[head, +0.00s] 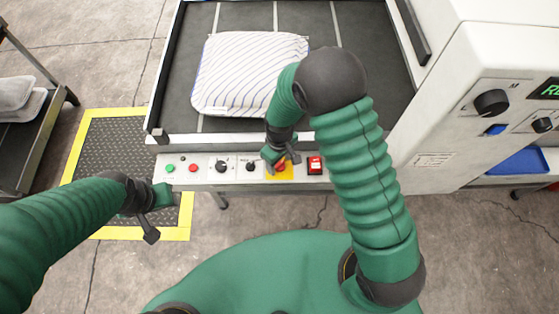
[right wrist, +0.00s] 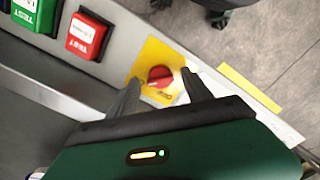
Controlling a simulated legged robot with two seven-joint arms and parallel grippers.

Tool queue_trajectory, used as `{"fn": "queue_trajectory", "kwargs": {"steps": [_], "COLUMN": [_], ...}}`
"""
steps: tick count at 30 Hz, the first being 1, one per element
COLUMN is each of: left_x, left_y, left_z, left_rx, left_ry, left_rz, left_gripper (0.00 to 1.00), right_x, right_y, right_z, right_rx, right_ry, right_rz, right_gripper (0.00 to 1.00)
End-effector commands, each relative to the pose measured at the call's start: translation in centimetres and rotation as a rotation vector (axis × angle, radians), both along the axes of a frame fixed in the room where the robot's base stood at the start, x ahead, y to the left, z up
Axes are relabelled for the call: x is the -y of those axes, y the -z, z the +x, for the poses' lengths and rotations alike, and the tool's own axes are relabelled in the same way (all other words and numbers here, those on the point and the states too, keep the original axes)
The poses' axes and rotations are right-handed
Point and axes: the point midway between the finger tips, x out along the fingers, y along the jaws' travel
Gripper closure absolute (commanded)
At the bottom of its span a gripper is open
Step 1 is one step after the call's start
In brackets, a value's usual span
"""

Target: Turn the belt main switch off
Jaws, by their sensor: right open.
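The belt main switch is a red rotary knob (head: 281,167) on a yellow plate on the front control strip. In the right wrist view the red knob (right wrist: 160,76) sits on its yellow plate (right wrist: 150,62). My right gripper (head: 283,158) is at the knob, partly covering it in the head view. In the right wrist view its open fingers (right wrist: 160,88) lie to either side of the knob; I cannot tell whether they touch it. My left gripper (head: 152,212) hangs in front of the strip's left end, apart from the controls; its jaw opening is unclear.
A red rocker switch (head: 315,165) sits right of the knob; a green one (right wrist: 36,12) shows beyond it in the wrist view. Black knobs (head: 221,166) and small buttons lie left. A striped pillow (head: 245,72) rests on the dark belt (head: 350,30). A white machine (head: 455,120) stands right.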

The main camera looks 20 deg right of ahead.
Motion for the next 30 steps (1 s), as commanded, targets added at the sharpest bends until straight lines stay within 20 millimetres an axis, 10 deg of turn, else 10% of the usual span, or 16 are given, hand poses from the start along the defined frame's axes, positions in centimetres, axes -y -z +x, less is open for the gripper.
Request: {"fn": "queue_trajectory", "kwargs": {"steps": [4, 17, 30], "left_x": [0.00, 0.00, 0.00], "left_y": [-0.01, -0.01, -0.57], "left_z": [0.00, 0.00, 0.00], "left_rx": [0.000, 0.000, 0.000], "left_ry": [0.000, 0.000, 0.000], "left_rz": [0.000, 0.000, 0.000], "left_gripper": [0.64, 0.64, 0.64], "right_x": [-0.01, 0.00, 0.02], "right_y": [-0.01, -0.08, -0.25], "right_z": [0.03, 0.04, 0.05], "right_rx": [-0.001, 0.000, 0.000], "right_ry": [0.000, 0.000, -0.079], "right_rz": [0.000, 0.000, 0.001], "right_gripper": [0.44, 1.00, 1.00]}}
